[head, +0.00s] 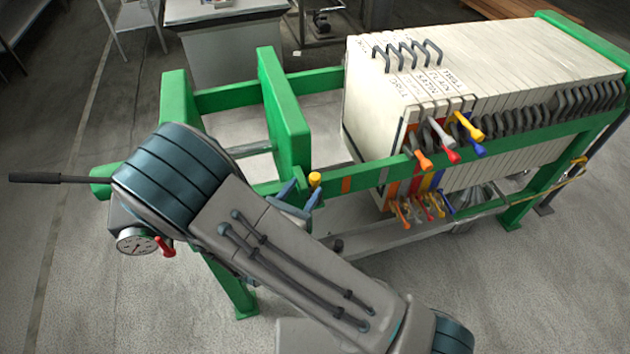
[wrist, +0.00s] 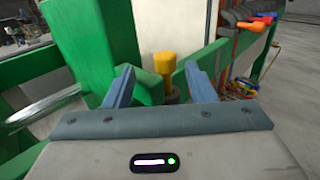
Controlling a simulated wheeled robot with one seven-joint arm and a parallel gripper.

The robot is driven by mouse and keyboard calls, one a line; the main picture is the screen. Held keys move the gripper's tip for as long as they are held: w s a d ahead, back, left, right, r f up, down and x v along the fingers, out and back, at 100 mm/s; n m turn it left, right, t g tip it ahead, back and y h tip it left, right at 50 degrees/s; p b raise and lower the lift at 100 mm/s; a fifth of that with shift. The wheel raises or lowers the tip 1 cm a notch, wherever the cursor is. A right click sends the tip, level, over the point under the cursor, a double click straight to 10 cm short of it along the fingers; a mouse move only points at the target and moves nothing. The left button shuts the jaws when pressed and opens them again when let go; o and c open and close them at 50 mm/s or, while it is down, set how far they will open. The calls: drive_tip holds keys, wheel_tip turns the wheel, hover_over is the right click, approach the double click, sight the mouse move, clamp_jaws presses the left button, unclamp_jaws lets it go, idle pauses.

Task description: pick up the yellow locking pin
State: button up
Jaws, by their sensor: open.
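The yellow locking pin (head: 315,179) stands upright at the green rail of the press frame, near the green upright plate. In the wrist view the pin (wrist: 164,64) shows a yellow head above a dark collar, between and beyond my two blue fingers. My gripper (head: 300,195) is open and close to the pin in the head view. In the wrist view my gripper (wrist: 160,82) has its fingers spread, with nothing between them but the view of the pin. I cannot tell how far the fingertips are from it. The pin's lower end is hidden.
A green upright plate (head: 283,110) rises just behind the pin. To the right are a stack of white plates (head: 480,80) and several coloured-handled valves (head: 448,155). A pressure gauge (head: 137,241) and a black lever (head: 62,178) show at left. The floor in front is clear.

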sight(312, 181)
drive_tip(key=p+x, duration=0.2)
drive_tip(key=x, duration=0.3)
drive_tip(key=shift+s+d+r, duration=0.15)
drive_tip(key=shift+d, duration=0.1)
drive_tip(key=shift+w+d, duration=0.1)
drive_tip(key=shift+w, duration=0.1)
drive_tip(key=c, duration=1)
